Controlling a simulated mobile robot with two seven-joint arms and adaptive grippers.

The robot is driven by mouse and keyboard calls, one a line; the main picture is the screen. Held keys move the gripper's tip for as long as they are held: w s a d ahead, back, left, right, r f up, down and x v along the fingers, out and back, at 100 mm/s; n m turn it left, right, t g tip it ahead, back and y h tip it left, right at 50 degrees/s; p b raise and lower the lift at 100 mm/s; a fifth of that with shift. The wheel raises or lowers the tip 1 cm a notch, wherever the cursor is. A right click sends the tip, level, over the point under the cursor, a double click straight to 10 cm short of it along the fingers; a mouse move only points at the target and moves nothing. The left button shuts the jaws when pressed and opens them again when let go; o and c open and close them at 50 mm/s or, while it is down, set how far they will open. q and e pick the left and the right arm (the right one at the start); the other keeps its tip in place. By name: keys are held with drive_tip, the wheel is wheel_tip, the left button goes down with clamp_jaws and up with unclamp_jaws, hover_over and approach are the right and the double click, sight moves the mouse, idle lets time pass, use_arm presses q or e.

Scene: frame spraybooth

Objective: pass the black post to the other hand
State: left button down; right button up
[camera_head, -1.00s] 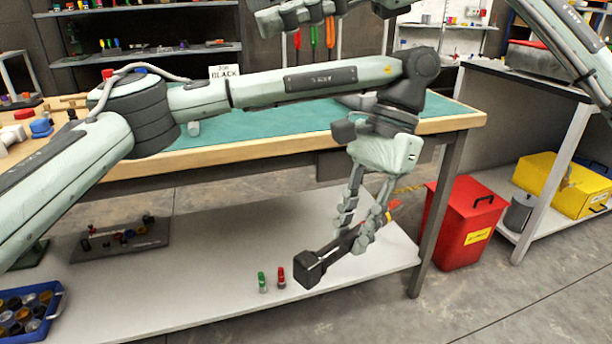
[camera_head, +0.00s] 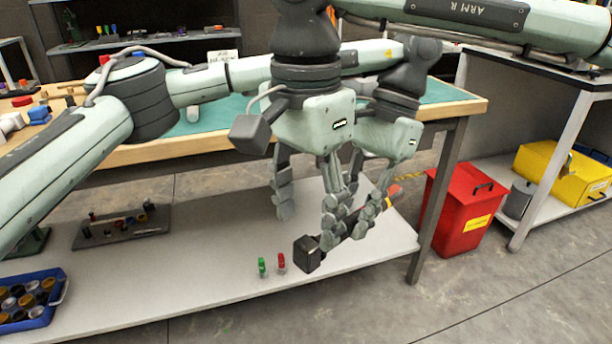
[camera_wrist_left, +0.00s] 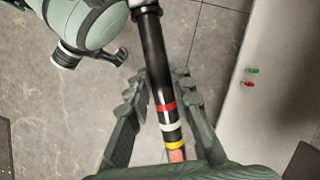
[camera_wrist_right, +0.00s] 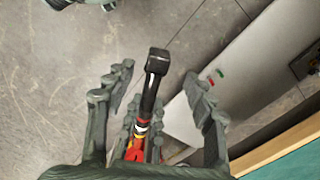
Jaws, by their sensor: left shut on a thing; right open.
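My left gripper (camera_head: 350,228) is shut on the post near the banded part. My right gripper (camera_head: 307,220) is open, in front of and left of the left gripper, with its fingers pointing down. In the right wrist view the post (camera_wrist_right: 150,95) lies between the open right fingers (camera_wrist_right: 160,88), with the block end away from the palm. Contact with the right fingers cannot be told.
A green and a red small object (camera_head: 281,262) stand on the lower shelf (camera_head: 220,270). A blue bin (camera_head: 55,300) of round parts and a dark tray (camera_head: 120,228) are at left. A red bin (camera_head: 465,215) stands right of the workbench (camera_head: 220,145).

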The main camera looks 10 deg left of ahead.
sight(306, 241)
drive_tip(key=shift+f, duration=2.6)
drive_tip(key=shift+c, duration=0.6)
clamp_jaws()
use_arm(q)
drive_tip(key=c, duration=1.3)
unclamp_jaws()
drive_tip(key=shift+o, duration=0.2)
drive_tip(key=shift+r, duration=0.1)
